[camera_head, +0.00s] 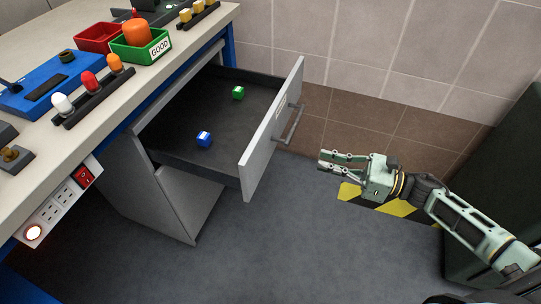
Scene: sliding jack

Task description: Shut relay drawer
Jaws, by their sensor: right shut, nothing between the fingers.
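The relay drawer (272,130) is pulled out of the grey cabinet under the workbench, its dark inside showing. A bar handle (291,126) is on the outer face of its light grey front. My left gripper is not in view.
The workbench (125,95) at left holds a green GOOD bin (141,48), a red bin (99,37), a blue device and coloured lamps. A power strip (60,203) is on its front edge. A dark green cabinet (505,190) stands at right. The floor between is clear.

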